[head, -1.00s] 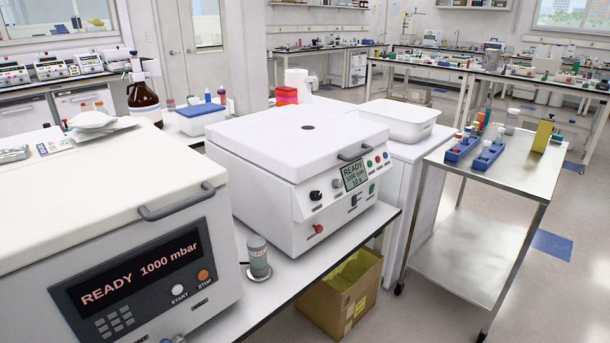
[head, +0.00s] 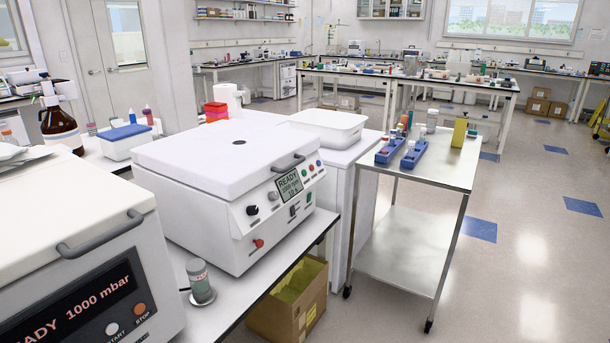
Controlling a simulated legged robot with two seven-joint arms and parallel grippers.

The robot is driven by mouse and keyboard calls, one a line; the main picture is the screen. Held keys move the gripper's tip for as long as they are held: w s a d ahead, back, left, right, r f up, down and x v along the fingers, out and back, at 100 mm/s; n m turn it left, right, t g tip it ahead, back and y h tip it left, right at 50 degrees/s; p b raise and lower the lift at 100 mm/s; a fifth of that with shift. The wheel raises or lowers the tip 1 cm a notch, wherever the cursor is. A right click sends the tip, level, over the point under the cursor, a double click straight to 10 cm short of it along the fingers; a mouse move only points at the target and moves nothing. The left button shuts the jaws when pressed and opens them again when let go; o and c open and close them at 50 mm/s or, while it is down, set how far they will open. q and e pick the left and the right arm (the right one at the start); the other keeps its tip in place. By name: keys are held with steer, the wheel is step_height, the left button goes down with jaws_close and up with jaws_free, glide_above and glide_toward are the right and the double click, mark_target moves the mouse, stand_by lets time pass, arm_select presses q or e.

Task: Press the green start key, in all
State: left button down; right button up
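A white benchtop machine (head: 215,190) with a flat lid stands on the bench in the middle left. Its display (head: 289,186) reads READY with smaller lines below. Small coloured keys (head: 311,168) sit right of the display, green and red among them; their labels are too small to read. A red knob (head: 258,243) is low on its front. A nearer white machine (head: 120,262) at lower left shows READY 1000 mbar, with a white START key (head: 112,329) and an orange STOP key (head: 139,309). Neither of my grippers is in view.
A steel cart (head: 455,168) with blue racks stands to the right. A small grey-green device (head: 199,282) sits on the bench front. An open cardboard box (head: 290,308) is on the floor below.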

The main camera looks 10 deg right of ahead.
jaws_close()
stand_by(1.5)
